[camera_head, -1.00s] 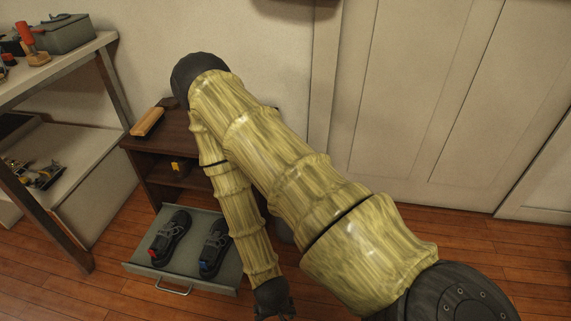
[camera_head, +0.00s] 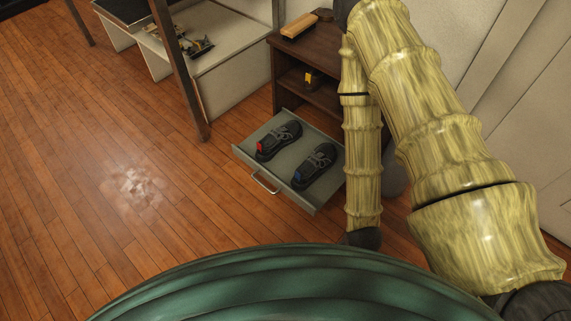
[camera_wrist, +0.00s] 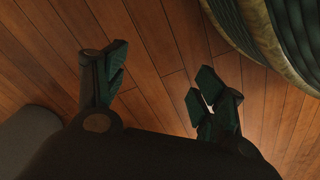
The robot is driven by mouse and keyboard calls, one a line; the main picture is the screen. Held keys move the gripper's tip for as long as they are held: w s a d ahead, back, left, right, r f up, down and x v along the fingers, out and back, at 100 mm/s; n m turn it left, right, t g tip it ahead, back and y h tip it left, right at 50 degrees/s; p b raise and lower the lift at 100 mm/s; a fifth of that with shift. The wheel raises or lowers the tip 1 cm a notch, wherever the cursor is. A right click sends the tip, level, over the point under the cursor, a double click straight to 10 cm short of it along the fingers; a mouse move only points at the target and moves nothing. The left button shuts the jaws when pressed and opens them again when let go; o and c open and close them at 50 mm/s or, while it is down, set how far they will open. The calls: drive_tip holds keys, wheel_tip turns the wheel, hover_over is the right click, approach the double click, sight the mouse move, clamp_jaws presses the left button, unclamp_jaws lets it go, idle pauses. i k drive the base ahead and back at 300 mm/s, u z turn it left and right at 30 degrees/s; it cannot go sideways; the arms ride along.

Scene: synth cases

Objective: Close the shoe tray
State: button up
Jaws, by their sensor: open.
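The shoe tray (camera_head: 288,189) is a grey pull-out drawer at the bottom of a brown wooden cabinet (camera_head: 318,52). It stands pulled out over the floor, with a metal handle (camera_head: 264,184) on its front. A pair of dark shoes lies in it, one with a red heel tab (camera_head: 279,141) and one with a blue heel tab (camera_head: 314,166). My gripper (camera_wrist: 156,82) shows in the wrist view, with its fingers spread apart and nothing between them but wooden floor beyond. In the head view the gripper is hidden; my arm hangs down right of the tray.
A brush (camera_head: 300,26) lies on the cabinet top, and a small dark and yellow item (camera_head: 309,79) sits on its shelf. A metal-legged rack (camera_head: 186,75) stands left of the cabinet. The wooden floor (camera_head: 130,190) in front of the tray is clear.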

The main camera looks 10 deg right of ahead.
sight(280, 170)
drive_tip(key=z, duration=0.1)
drive_tip(key=k, duration=1.05)
drive_tip(key=u, duration=1)
drive_tip(key=i, duration=1.15)
drive_tip(key=z, duration=0.9)
